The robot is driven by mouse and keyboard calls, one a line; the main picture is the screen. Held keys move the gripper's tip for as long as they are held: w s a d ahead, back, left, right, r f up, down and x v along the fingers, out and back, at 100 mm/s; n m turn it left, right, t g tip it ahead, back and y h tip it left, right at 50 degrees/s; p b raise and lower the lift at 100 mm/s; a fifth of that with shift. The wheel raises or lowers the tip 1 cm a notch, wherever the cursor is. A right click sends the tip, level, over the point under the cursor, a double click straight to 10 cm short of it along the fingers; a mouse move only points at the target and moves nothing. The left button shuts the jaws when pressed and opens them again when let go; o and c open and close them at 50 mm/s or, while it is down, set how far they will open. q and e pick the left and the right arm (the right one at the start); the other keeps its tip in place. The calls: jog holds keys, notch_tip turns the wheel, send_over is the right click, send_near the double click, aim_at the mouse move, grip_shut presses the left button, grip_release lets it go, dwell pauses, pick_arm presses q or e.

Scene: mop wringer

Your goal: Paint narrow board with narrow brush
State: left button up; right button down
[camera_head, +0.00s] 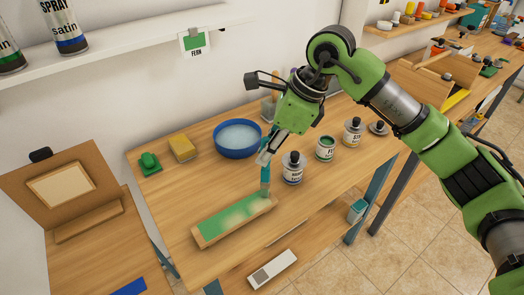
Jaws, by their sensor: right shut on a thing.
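My right gripper (268,152) comes in from the right, points down and is shut on a narrow brush (265,178) with a teal handle. The brush's lower end is at the right end of the narrow board (232,220). Whether its bristles touch the board is too small to tell. An open jar with green paint (325,148) stands right of the gripper. My left gripper is not in view.
A blue bowl (238,153), yellow sponge (183,148) and green object (149,163) stand along the back of the table (180,210). An easel-like panel (62,190) is at the left.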

jog(key=shift+s+a+b, duration=2.6)
jog(key=shift+s+a, duration=3.7)
jog(key=shift+a, duration=0.65)
jog(key=w+d+b, duration=0.2)
jog(key=w+d, duration=0.9)
jog(key=d, duration=0.4)
